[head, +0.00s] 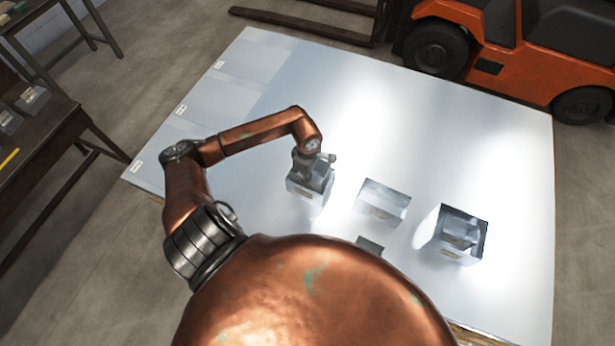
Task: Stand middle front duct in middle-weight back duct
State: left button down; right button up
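Three shiny metal ducts stand across the table: a left duct (309,195), a centre duct (384,203) and a right duct (459,236) whose dark open top shows. A smaller metal piece (370,245) nearer me is partly hidden by my body; it may be a front duct. Which ducts are light, middle-weight or heavy does not show. My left gripper (314,172) points down at the left duct's top opening. Its fingertips are too small and too covered to tell whether they hold anything. My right gripper is not in view.
The pale, glossy tabletop (400,130) has wide free room behind and to the right of the ducts. Small labelled zones (181,109) line its left edge. A workbench (45,125) stands at left, and an orange forklift (545,65) behind right.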

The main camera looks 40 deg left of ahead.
pick_arm(q)
jog(key=c, duration=2.7)
grip_release()
jog(key=o, duration=0.6)
jog(key=shift+r+p, duration=1.65)
jog(key=shift+r, duration=1.95)
jog(key=shift+f, duration=0.1)
